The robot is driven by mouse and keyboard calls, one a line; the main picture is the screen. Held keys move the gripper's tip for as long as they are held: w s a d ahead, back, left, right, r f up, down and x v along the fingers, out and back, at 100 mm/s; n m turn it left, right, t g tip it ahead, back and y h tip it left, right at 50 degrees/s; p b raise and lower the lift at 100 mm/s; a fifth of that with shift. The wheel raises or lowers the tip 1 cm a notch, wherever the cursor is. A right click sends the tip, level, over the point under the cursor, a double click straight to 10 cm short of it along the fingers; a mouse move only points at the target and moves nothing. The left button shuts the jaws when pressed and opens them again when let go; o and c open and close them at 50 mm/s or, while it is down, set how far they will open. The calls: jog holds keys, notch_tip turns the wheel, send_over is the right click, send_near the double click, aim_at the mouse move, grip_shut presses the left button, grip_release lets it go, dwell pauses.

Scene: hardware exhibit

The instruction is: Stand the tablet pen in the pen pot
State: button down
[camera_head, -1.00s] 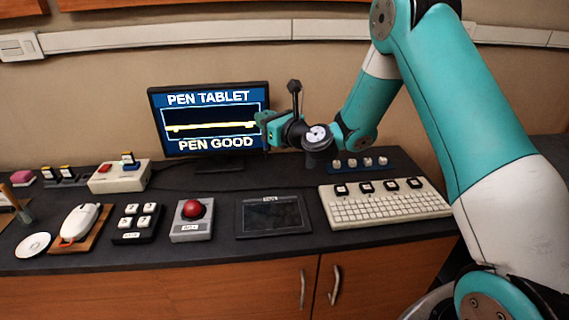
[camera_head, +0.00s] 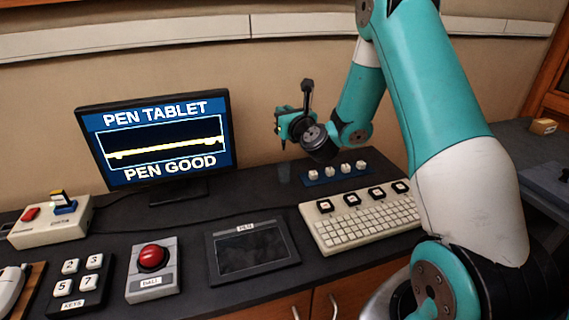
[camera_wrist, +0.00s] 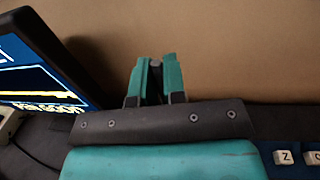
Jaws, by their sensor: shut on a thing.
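My gripper (camera_head: 281,124) is raised above the back of the desk, right of the monitor. In the wrist view its two teal fingers (camera_wrist: 155,82) are close together on a dark, narrow thing (camera_wrist: 155,74), which I take to be the tablet pen. Most of it is hidden by the fingers and the gripper body, so its tilt is unclear. The pen tablet (camera_head: 252,251) lies flat, nearer the front.
The monitor (camera_head: 160,143) reads "PEN TABLET" and "PEN GOOD". A blue strip with several keycaps (camera_head: 337,173) and a keyboard (camera_head: 365,222) lie to the right. A red trackball unit (camera_head: 152,268) and key pad (camera_head: 80,281) lie at the left front. The wall is close behind.

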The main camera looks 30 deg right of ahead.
aim_at(284, 147)
notch_tip(284, 147, down, 10)
jog(key=b, duration=0.7)
jog(key=shift+f, duration=0.2)
jog(key=shift+f+b, duration=0.15)
jog(key=shift+b, duration=0.15)
jog(key=c, duration=1.2)
grip_release()
jog(key=shift+r, duration=0.25)
jog(key=shift+s, duration=0.15)
